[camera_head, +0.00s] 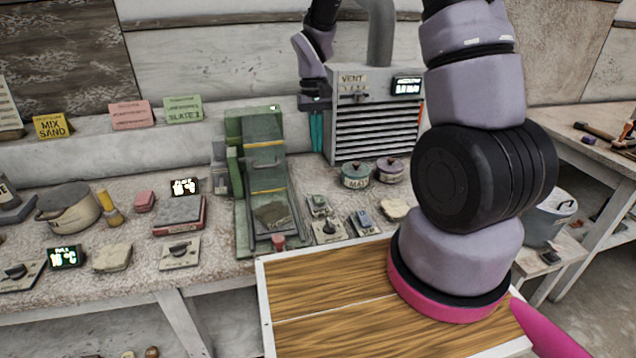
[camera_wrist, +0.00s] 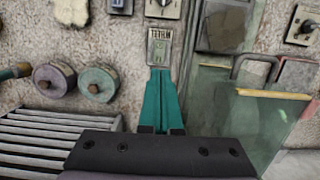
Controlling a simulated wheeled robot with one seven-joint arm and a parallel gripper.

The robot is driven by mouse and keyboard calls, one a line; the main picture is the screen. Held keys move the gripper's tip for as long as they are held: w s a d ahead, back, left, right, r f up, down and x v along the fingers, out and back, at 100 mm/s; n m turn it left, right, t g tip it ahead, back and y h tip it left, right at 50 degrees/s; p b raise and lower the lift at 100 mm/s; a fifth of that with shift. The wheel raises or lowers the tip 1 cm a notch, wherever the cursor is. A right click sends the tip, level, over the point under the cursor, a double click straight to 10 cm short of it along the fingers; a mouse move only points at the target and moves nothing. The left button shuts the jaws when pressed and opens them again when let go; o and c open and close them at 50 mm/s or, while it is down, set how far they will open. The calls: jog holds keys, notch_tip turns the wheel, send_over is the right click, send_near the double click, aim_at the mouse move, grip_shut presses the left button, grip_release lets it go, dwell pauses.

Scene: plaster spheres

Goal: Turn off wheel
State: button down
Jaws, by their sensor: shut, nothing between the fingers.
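A small grey switch plate (camera_wrist: 160,45), with upside-down lettering that seems to read WHEEL, lies on the bench in the wrist view. In the head view, what looks like this plate (camera_head: 319,204) is just right of the green machine (camera_head: 265,165). I cannot tell its on or off position. My gripper (camera_wrist: 161,72) has teal fingers shut together and empty, with the tips near the plate's lettered edge in the wrist view. Contact cannot be judged.
A knob plate (camera_head: 328,230) and another small switch (camera_head: 363,222) sit close by. Two lidded pots (camera_head: 356,175) stand right of the gripper, before the vent box (camera_head: 377,115). A wooden-topped surface (camera_head: 330,300) is in front. The green machine stands close on the left.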

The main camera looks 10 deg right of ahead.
aim_at(319, 200)
jog(key=f, duration=0.4)
jog(key=s+f, duration=0.1)
jog(key=f, duration=0.4)
jog(key=s+f, duration=0.1)
jog(key=f, duration=0.3)
jog(key=shift+s+f, duration=0.2)
jog(key=shift+f, duration=0.2)
jog(key=shift+s+f, duration=0.15)
jog(key=shift+f, duration=0.05)
jog(key=shift+w+r, duration=0.1)
jog(key=shift+w, duration=0.75)
jog(key=shift+r, duration=0.15)
notch_tip(319, 200, up, 14)
jog(key=w, duration=0.2)
jog(key=shift+w+f, duration=0.2)
